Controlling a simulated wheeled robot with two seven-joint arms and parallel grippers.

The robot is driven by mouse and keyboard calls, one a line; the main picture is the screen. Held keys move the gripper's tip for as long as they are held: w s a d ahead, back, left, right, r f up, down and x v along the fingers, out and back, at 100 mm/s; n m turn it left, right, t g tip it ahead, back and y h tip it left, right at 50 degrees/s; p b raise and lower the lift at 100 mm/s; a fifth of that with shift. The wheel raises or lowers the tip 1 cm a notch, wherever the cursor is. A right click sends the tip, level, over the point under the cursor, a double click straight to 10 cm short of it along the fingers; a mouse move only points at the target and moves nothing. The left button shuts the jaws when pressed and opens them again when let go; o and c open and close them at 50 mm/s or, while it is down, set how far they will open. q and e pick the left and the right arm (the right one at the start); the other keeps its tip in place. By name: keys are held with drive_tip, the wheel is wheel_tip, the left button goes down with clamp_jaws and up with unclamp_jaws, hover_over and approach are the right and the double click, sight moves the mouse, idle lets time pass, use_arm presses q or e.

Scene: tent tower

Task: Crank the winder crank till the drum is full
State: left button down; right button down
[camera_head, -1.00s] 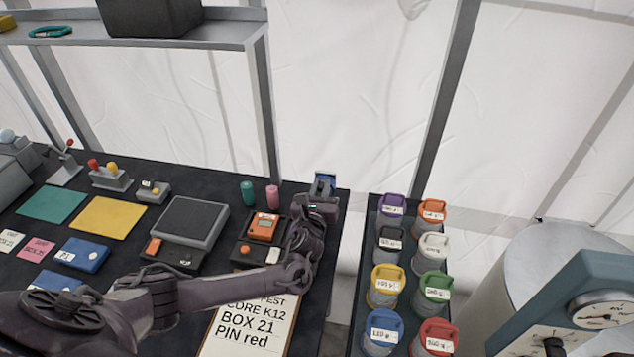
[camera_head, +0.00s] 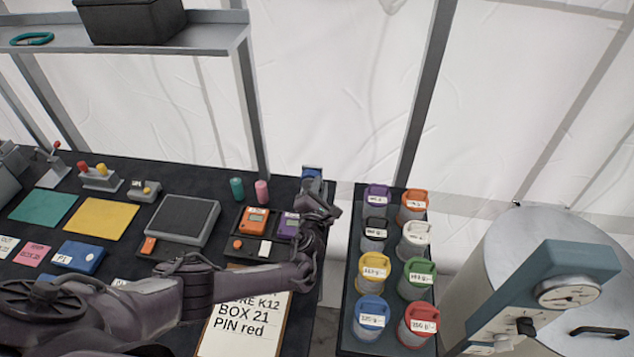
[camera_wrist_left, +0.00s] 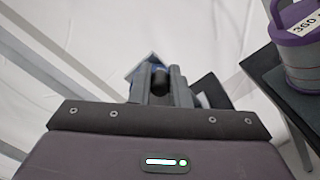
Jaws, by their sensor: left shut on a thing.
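My left gripper (camera_head: 312,182) is at the back right corner of the dark table, its arm coming in from the left. In the left wrist view its fingers (camera_wrist_left: 160,85) are closed around a small dark knob (camera_wrist_left: 160,80), which looks like the winder crank's handle. A blue piece, likely part of the winder (camera_head: 312,172), shows just behind the gripper. The gripper hides most of the winder, so I cannot see the drum or how full it is. My right gripper is not in view.
An orange device (camera_head: 256,220) and a purple device (camera_head: 288,226) sit beside my left forearm. A clipboard (camera_head: 240,325) lies in front. Several colored-lid jars (camera_head: 374,270) stand on a narrow stand to the right. A large metal drum-like vessel (camera_head: 560,240) stands further right.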

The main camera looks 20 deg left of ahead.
use_arm(q)
drive_tip(key=m, duration=0.2)
drive_tip(key=f+m+p, duration=0.1)
drive_tip(key=shift+w+d, duration=0.1)
drive_tip(key=shift+d, duration=0.2)
drive_tip(key=shift+f+m, duration=0.35)
drive_tip(key=shift+m, duration=0.85)
drive_tip(key=shift+f, duration=0.1)
drive_tip(key=c, duration=1.4)
unclamp_jaws()
drive_tip(key=shift+o, duration=0.2)
